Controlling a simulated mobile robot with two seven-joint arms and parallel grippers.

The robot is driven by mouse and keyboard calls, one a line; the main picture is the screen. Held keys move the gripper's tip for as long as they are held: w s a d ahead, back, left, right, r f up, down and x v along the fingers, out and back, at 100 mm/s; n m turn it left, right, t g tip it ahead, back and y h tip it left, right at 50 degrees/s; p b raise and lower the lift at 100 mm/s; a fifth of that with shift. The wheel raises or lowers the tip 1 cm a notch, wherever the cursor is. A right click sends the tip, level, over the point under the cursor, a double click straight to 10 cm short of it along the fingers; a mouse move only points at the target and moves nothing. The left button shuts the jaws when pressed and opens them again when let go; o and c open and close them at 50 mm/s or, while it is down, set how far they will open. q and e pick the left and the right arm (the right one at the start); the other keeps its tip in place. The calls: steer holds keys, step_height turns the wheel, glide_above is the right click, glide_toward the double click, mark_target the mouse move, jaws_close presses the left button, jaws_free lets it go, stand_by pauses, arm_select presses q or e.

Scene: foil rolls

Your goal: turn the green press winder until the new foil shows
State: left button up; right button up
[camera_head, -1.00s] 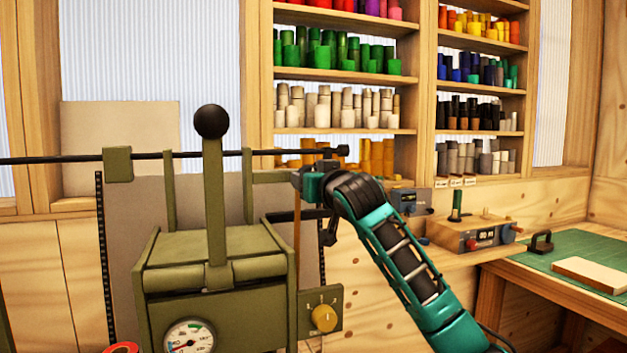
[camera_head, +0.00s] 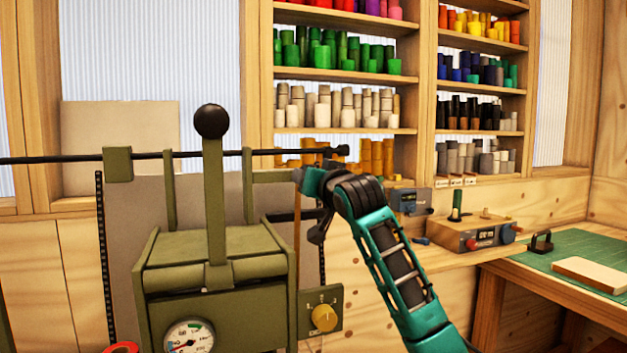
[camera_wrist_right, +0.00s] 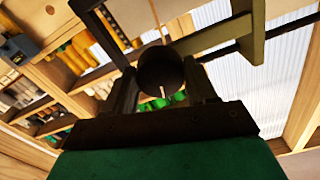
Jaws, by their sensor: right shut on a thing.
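The green press (camera_head: 215,270) stands at the left with its upright lever and black ball. A dark horizontal shaft (camera_head: 80,159) runs across its top and ends near my right gripper (camera_head: 304,178). In the right wrist view a dark round knob (camera_wrist_right: 160,70) sits between the two fingers, and the gripper is shut on it. In the head view the knob is hidden by the gripper. A thin brown strip (camera_head: 297,225) hangs beside the press; I cannot tell whether it is foil. My left gripper is out of view.
Shelves (camera_head: 345,75) of coloured rolls stand behind. A yellow dial (camera_head: 324,317) and a gauge (camera_head: 190,337) are on the press. A wooden box with knobs (camera_head: 473,234) and a green mat (camera_head: 590,250) lie to the right.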

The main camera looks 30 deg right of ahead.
steer(key=shift+m, duration=8.4)
steer(key=o, duration=1.1)
steer(key=shift+c, duration=0.2)
steer(key=shift+s, duration=0.15)
steer(key=b+v, duration=0.1)
steer(key=v, duration=1.1)
steer(key=shift+s, duration=0.35)
